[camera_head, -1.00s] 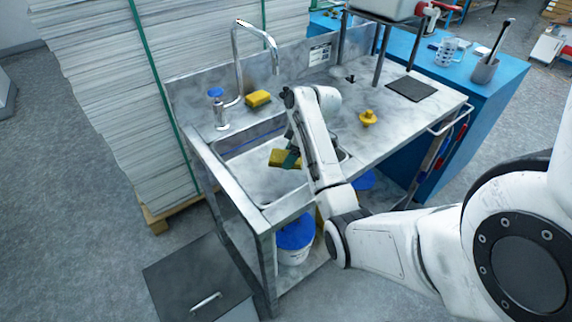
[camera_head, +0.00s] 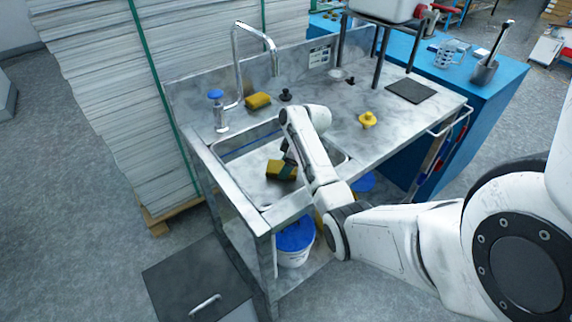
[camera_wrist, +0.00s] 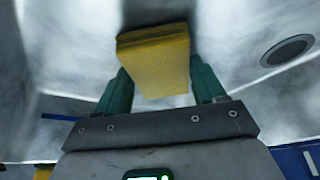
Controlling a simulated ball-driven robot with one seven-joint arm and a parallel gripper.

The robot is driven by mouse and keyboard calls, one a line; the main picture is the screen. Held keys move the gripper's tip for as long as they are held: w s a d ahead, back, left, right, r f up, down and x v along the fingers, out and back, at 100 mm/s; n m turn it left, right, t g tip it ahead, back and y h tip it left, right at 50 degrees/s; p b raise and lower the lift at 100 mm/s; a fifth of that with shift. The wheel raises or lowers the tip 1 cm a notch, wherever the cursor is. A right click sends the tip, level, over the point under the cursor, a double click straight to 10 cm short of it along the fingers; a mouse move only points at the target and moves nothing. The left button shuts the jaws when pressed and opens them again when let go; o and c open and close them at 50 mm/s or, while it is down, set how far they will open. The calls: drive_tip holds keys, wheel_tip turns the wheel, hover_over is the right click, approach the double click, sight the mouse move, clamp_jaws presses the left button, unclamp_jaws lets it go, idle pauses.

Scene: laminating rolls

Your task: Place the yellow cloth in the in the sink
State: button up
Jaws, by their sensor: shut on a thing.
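The yellow cloth (camera_head: 281,171) is a thick yellow block, seen in the head view over the sink basin (camera_head: 255,183). In the wrist view the cloth (camera_wrist: 158,66) sits between the two green fingers of my gripper (camera_wrist: 160,85). My gripper is shut on it. The grey basin floor with its round drain (camera_wrist: 287,50) lies beyond the cloth in the wrist view. I cannot tell whether the cloth touches the basin floor. My arm hides part of the basin's right side in the head view.
A second yellow block (camera_head: 258,101) lies behind the basin near the tall faucet (camera_head: 236,62). A blue-topped tap (camera_head: 217,105) stands at the left rim. A yellow knobbed item (camera_head: 367,119) and a dark mat (camera_head: 410,90) lie on the counter at the right.

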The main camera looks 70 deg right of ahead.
drive_tip(key=o, duration=0.9)
drive_tip(key=shift+o, duration=0.2)
drive_tip(key=v, duration=1.2)
drive_tip(key=shift+r, duration=0.1)
